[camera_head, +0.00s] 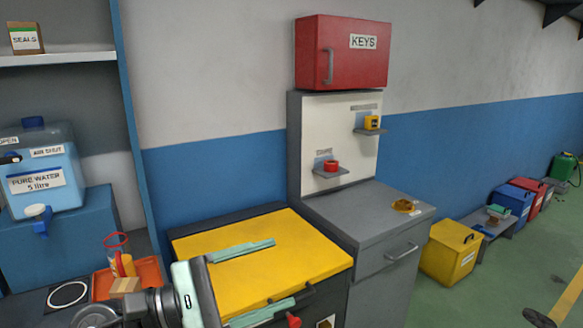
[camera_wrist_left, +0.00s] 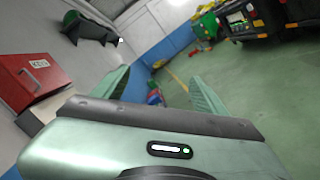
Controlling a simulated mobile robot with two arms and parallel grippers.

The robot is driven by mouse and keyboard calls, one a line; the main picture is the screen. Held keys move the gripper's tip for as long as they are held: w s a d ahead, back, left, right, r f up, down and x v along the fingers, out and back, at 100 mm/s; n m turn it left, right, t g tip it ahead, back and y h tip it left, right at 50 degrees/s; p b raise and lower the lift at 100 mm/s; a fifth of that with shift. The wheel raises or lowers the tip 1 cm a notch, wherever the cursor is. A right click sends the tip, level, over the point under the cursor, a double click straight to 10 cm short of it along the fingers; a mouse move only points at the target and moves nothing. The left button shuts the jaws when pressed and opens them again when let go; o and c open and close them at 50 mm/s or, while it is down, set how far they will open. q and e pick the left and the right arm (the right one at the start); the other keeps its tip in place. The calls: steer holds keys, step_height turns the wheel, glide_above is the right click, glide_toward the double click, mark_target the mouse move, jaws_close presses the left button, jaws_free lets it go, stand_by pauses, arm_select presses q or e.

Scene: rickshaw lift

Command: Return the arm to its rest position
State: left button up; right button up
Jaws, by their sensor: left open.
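My left gripper (camera_head: 284,271) reaches in from the bottom left of the head view, over the yellow-topped cabinet (camera_head: 320,262). Its two pale green fingers are spread wide with nothing between them. In the left wrist view the open fingers (camera_wrist_left: 160,78) point out toward the floor and wall, also empty. My right gripper is not in view.
At left are a blue shelf with a water container (camera_head: 42,175) and an orange tray (camera_head: 140,278) with a red-rimmed clear vessel. A grey cabinet (camera_head: 365,225) stands right, under a red key box (camera_head: 342,52). A yellow bin (camera_head: 450,252) stands beyond; green floor lies right.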

arm_select(q)
steer(key=w+a+n+t+y, duration=0.2)
steer(key=a+n+t+y, duration=0.4)
steer(key=n, duration=0.8)
steer(key=w+a+n+t+y, duration=0.2)
steer(key=a+n+t+y, duration=0.15)
steer(key=n+t, duration=0.8)
steer(key=s+a+f+n+g+y, duration=0.1)
steer(key=a+f+n+g+y, duration=0.35)
steer(key=f+n, duration=0.45)
steer(key=a+f+n+g+y, duration=0.3)
steer(key=a+f+n+y, duration=0.3)
steer(key=n, duration=0.5)
steer(key=s+f+n+g, duration=0.7)
steer(key=s+f, duration=0.3)
steer(key=f, duration=0.5)
steer(key=s+d+f+n+g+h, duration=0.25)
steer(key=s+f+n+g, duration=0.35)
steer(key=s, duration=0.8)
step_height(320, 180, down, 29)
steer(key=s+m+g, duration=0.2)
steer(key=s+a+f, duration=0.2)
steer(key=s+f, duration=1.2)
steer(key=s, duration=0.2)
steer(key=shift+f+g, duration=0.4)
